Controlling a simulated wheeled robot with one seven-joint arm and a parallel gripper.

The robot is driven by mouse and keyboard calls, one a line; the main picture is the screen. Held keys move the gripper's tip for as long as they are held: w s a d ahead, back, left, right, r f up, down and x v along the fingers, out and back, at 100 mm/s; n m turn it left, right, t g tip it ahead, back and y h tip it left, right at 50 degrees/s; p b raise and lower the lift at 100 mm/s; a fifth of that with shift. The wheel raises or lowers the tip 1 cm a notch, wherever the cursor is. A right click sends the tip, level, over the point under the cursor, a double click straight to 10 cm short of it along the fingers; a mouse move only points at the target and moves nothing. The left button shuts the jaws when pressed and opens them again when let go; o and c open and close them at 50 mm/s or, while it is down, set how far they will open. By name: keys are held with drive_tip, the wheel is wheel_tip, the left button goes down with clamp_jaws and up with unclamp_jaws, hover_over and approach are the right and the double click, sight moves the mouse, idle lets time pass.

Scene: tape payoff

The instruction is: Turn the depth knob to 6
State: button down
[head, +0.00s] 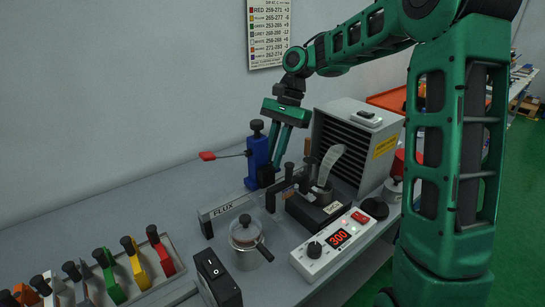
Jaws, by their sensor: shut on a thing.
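A blue upright post (257,158) stands at the back of the bench, with a black knob (257,126) on top and a red-tipped lever (208,156) pointing left. My gripper (274,163) reaches down from above at the post's right side. Its two green fingers are shut on a small dark part low beside the post, which I take to be the depth knob. The fingers hide most of that part, and no scale or number on it can be read.
A FLUX-labelled rail (223,208), a lidded glass jar (247,238) and a black solder pot unit (314,210) stand close by. A louvred box (352,143) stands behind right. A white controller (334,244) reads 300. Several coloured clamps (133,262) sit front left.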

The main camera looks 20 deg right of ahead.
drive_tip(key=shift+w+r+n, duration=0.1)
drive_tip(key=shift+w+n, duration=0.15)
drive_tip(key=shift+n, duration=0.35)
drive_tip(key=c, duration=1.7)
unclamp_jaws()
drive_tip(key=shift+v, duration=5.25)
drive_tip(key=shift+w+a, duration=0.1)
drive_tip(key=shift+w, duration=0.05)
